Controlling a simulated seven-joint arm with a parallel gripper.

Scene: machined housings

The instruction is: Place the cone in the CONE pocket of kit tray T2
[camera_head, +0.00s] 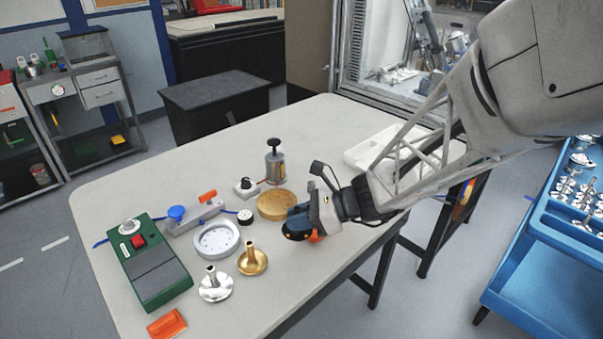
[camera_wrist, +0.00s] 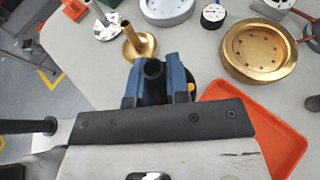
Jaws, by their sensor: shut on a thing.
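My gripper (camera_head: 303,222) is low over the table's right edge, its blue fingers shut on a dark part. In the wrist view the part's round dark stem end (camera_wrist: 153,69) shows between the fingers; the rest is mostly hidden, so I cannot tell its full shape. A brass flared piece with a stem (camera_head: 252,261) stands left of my gripper, and also shows in the wrist view (camera_wrist: 138,45). A silver one (camera_head: 215,285) stands beside it. An orange tray (camera_wrist: 285,135) lies beside and below my gripper. No CONE or T2 label is readable.
A round brass dish (camera_head: 276,205) is close behind my gripper. A silver ring dish (camera_head: 216,239), a green control box (camera_head: 150,262) and another orange item (camera_head: 166,323) are further left. A white tray (camera_head: 372,152) lies at the back right. The table's far middle is clear.

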